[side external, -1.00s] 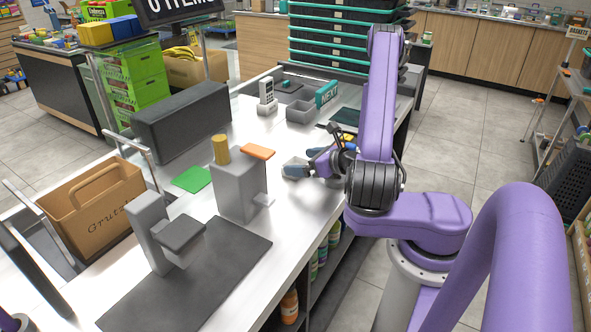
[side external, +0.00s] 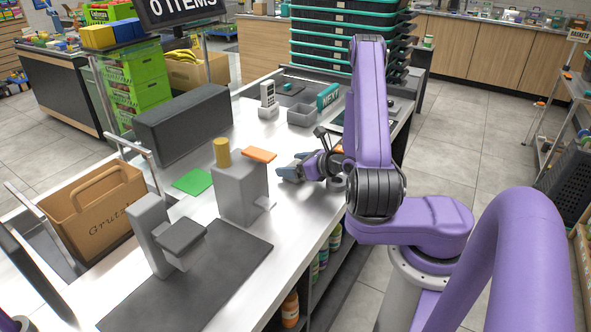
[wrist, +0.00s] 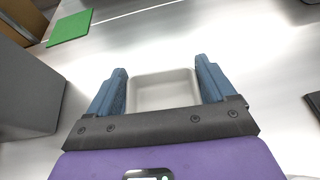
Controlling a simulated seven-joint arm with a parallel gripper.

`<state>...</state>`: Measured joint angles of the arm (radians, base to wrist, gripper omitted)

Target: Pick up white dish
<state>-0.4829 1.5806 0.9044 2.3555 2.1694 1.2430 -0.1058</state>
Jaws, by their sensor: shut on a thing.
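The white dish (wrist: 163,92) is a shallow, rounded rectangular tray in the wrist view. It sits between the two blue fingers of my gripper (wrist: 161,66), one at its left side and one at its right. My gripper is shut on it. In the side view, my gripper (side external: 290,170) is low over the metal counter, right of the grey block stand. There the fingers largely hide the dish, and I cannot tell whether it is clear of the counter.
A grey block stand (side external: 241,190) with a yellow cylinder and orange slab is left of my gripper. A green square (side external: 193,181) lies beyond it. A grey tray (side external: 301,114) and a teal NEXT sign (side external: 328,96) stand farther back. The counter's near right part is bare.

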